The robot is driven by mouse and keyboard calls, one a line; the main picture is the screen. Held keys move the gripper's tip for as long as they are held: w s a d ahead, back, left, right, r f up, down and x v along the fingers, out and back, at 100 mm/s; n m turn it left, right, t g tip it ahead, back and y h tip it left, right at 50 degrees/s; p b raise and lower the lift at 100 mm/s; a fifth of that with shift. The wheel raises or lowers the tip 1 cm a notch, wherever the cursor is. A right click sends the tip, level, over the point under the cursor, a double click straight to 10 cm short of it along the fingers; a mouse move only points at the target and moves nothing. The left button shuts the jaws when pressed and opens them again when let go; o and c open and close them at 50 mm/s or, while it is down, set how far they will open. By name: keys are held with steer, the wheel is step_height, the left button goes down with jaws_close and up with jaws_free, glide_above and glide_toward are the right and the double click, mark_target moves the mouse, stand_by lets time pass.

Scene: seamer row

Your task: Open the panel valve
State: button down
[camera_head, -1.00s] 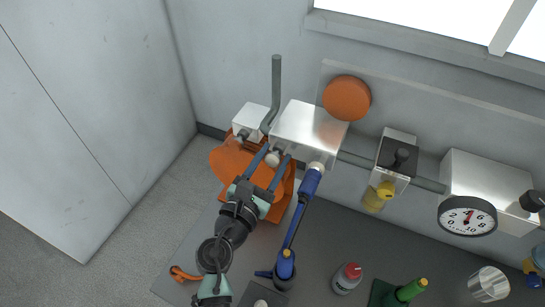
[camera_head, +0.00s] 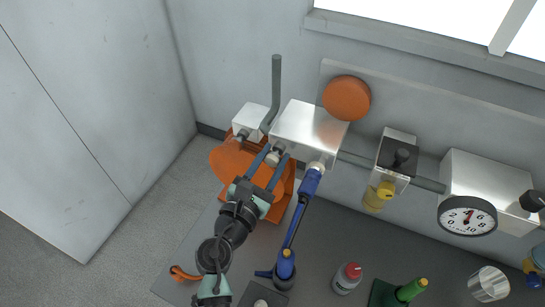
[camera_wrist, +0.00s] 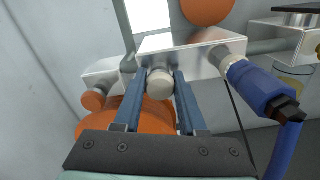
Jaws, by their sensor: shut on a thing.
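A silver box (camera_head: 310,131) is mounted on the wall panel, with a round pale knob (camera_wrist: 160,84) on its front that I take for the panel valve. My gripper (camera_head: 275,154) reaches up to this knob from below left. In the wrist view my gripper (camera_wrist: 161,90) has one blue finger on each side of the knob, shut on it. The fingers hide part of the knob in the head view. Whether the knob is turned cannot be told.
A blue hose fitting (camera_head: 310,183) hangs close to the right of my gripper. An orange part (camera_head: 231,166) lies behind and left of the fingers. A gauge (camera_head: 467,216) is further right. A red-capped bottle (camera_head: 348,278) and a green bottle (camera_head: 402,292) stand on the bench.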

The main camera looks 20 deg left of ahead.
stand_by(0.5)
steer(key=shift+s, duration=0.7)
steer(key=shift+c, duration=2.3)
jaws_free()
steer(key=s+b, duration=0.3)
steer(key=s, duration=1)
steer(key=shift+a, duration=0.25)
